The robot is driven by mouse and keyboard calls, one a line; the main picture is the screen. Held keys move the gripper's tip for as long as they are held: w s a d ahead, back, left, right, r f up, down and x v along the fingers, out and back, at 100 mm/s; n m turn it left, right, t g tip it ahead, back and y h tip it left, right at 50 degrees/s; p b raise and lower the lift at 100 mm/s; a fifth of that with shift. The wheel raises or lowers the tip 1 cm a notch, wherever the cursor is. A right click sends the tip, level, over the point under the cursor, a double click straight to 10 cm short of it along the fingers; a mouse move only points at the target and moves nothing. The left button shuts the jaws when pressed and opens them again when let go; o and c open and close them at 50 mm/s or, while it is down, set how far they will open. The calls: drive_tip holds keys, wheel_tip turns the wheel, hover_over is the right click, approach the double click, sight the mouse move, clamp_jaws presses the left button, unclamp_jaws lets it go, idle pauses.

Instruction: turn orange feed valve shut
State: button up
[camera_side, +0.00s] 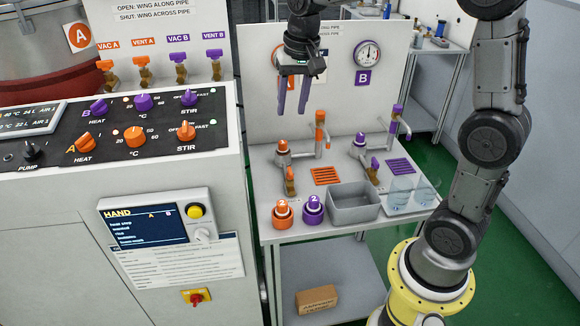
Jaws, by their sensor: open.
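My gripper (293,103) points down, open and empty, in front of the white back panel and above the bench. Several orange-marked fittings stand on the bench below it. A brass valve with an orange wing (290,177) is near the front left; no label naming it as the feed valve is readable. Its wing looks roughly upright here, and I cannot tell whether it lies along or across its pipe. Behind it are an orange-capped fitting (282,146) and an upright pipe with an orange top (320,118). My gripper is apart from all of them.
A purple-winged valve (373,168) is near the bin. The control console (120,130) rises at left.

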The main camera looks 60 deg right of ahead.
drive_tip(key=g, duration=0.2)
approach(290, 170)
drive_tip(key=shift+m, duration=0.4)
wheel_tip(290, 170, down, 9)
drive_tip(key=shift+d+r, duration=0.1)
drive_tip(key=shift+r, duration=0.05)
drive_tip(key=shift+c, duration=0.3)
clamp_jaws()
